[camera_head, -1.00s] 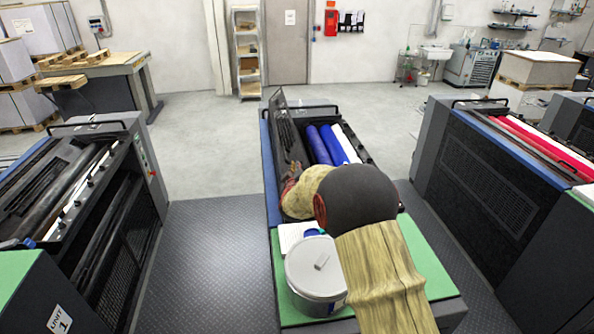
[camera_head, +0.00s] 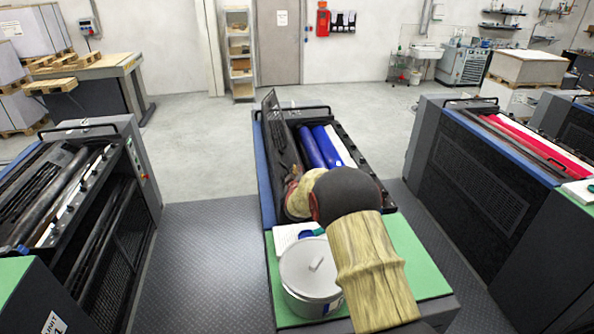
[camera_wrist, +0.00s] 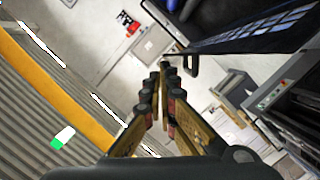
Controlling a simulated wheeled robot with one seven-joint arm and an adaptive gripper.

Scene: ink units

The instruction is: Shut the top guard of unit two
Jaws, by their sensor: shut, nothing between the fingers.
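The middle unit (camera_head: 268,186), beside the one labelled unit 1, has its top guard (camera_head: 277,128), a dark mesh panel, standing raised along its left side. Blue and white rollers (camera_head: 325,146) lie exposed to the right of the guard. My gripper is low beside the guard's near end in the head view, mostly hidden by my arm. In the wrist view my gripper (camera_wrist: 165,68) is shut and empty. A dark panel with a bluish grid (camera_wrist: 265,38), apparently the guard, and a black loop handle (camera_wrist: 191,66) are close to the fingertips; contact is unclear.
A grey-lidded bucket (camera_head: 309,268) stands on the green near top (camera_head: 420,255) of the middle unit. The left unit (camera_head: 75,200) and right unit (camera_head: 480,170) flank it. Checker-plate floor (camera_head: 205,250) is clear between the left and middle units.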

